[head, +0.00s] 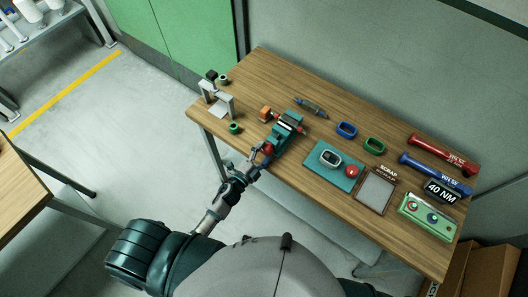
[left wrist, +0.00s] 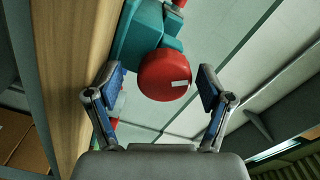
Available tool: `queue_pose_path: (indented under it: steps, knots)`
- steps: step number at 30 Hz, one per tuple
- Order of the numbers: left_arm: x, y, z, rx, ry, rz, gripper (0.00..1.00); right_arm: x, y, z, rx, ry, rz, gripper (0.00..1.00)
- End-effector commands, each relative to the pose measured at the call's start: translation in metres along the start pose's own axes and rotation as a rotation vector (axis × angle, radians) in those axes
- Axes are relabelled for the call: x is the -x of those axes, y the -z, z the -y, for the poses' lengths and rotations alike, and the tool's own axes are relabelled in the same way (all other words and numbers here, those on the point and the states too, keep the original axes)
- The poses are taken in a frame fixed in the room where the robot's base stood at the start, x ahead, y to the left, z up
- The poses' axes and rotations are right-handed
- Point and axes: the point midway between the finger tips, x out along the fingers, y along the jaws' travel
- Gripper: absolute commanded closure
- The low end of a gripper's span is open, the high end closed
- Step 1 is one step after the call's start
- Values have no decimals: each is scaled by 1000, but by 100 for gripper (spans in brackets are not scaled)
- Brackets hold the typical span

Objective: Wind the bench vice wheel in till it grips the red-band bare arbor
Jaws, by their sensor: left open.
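The teal bench vice (head: 283,138) stands at the table's near left edge. Its red wheel (head: 268,149) faces my left arm; in the left wrist view the wheel (left wrist: 165,75) carries a white mark. My left gripper (head: 262,156) is open, with one finger on each side of the wheel; in the left wrist view gaps show between the fingers (left wrist: 157,92) and the rim. Dark, pale and red parts show at the vice jaws, too small to tell which is the arbor or whether it is gripped. My right gripper is out of view.
A small grey stand (head: 217,98) and green rings are left of the vice. Blue (head: 346,130) and green (head: 374,146) rings, a teal pad (head: 325,172), a scrap tray (head: 376,190), red and blue torque tools and a green button box (head: 428,217) lie to the right.

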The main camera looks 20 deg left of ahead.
Motion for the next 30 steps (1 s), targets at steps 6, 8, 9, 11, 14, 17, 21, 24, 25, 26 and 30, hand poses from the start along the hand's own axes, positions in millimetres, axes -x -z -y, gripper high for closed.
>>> queue_pose_path:
  steps: [6, 8, 9, 11, 14, 17, 21, 24, 25, 26, 30]
  knots:
    - [8, 0, 1, 1, 2, 0, 20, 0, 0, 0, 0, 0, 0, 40]
    - [16, 0, 1, 2, 2, 0, 20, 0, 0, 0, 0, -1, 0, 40]
    - [24, 0, 0, 3, 0, 1, 20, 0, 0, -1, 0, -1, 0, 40]
    - [37, 0, 0, 2, 0, 1, 20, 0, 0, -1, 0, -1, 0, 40]
    - [60, 0, -1, 3, -1, 2, 20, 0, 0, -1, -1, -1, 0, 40]
    - [82, 0, -1, 2, -1, 2, 20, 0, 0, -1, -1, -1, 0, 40]
    - [106, -1, -1, 1, -1, 2, 20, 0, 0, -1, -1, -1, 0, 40]
    - [115, 0, -1, 1, -1, 0, 20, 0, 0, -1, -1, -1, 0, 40]
    - [117, 0, -1, 1, -1, 0, 20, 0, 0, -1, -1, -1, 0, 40]
    - [118, -1, -1, 1, 0, 1, 20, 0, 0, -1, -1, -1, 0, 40]
    - [120, -1, -1, 0, 1, 0, 20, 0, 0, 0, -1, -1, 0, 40]
